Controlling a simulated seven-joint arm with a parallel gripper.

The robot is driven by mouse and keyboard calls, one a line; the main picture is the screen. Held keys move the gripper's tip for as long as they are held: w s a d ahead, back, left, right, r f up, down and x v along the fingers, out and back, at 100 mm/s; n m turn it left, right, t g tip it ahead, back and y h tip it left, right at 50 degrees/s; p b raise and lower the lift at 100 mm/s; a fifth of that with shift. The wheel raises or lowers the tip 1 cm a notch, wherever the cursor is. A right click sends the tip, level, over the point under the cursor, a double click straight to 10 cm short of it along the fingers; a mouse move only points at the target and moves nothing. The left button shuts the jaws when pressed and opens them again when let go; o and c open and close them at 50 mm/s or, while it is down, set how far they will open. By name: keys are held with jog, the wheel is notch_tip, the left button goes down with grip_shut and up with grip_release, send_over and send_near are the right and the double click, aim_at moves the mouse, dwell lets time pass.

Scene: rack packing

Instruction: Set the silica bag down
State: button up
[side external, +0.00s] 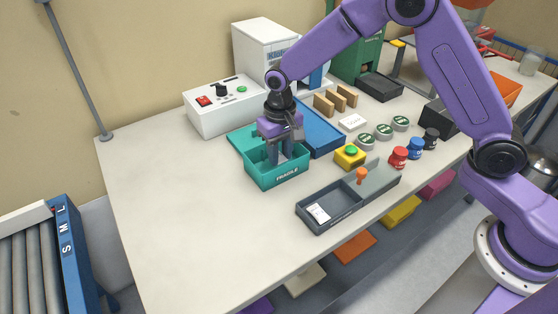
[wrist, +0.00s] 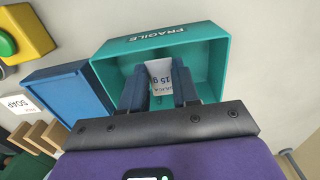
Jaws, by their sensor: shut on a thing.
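My gripper (side external: 279,157) reaches down into the teal box (side external: 277,182) marked FRAGILE. In the wrist view my gripper (wrist: 161,92) is shut on a small white silica bag (wrist: 160,74) printed "15 g". The bag is held between the two blue-grey fingers, inside the outline of the teal box (wrist: 212,47). I cannot tell whether it touches the box floor. In the side view the fingers and the box wall hide the bag. A second white packet (side external: 318,212) lies in the grey tray (side external: 341,213) in front.
A blue tray (side external: 321,137) stands right behind the teal box. A yellow button box (side external: 350,156) is to the box's right, with several jars and tins beyond. A white control box (side external: 222,106) stands behind. The table's left side is clear.

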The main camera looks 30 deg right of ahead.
jog(key=shift+w+f, duration=0.15)
jog(key=shift+f, duration=1.55)
jog(key=shift+f, duration=0.1)
jog(key=o, duration=1)
notch_tip(320, 180, up, 12)
jog(key=shift+a+r, duration=0.1)
jog(key=shift+r, duration=0.05)
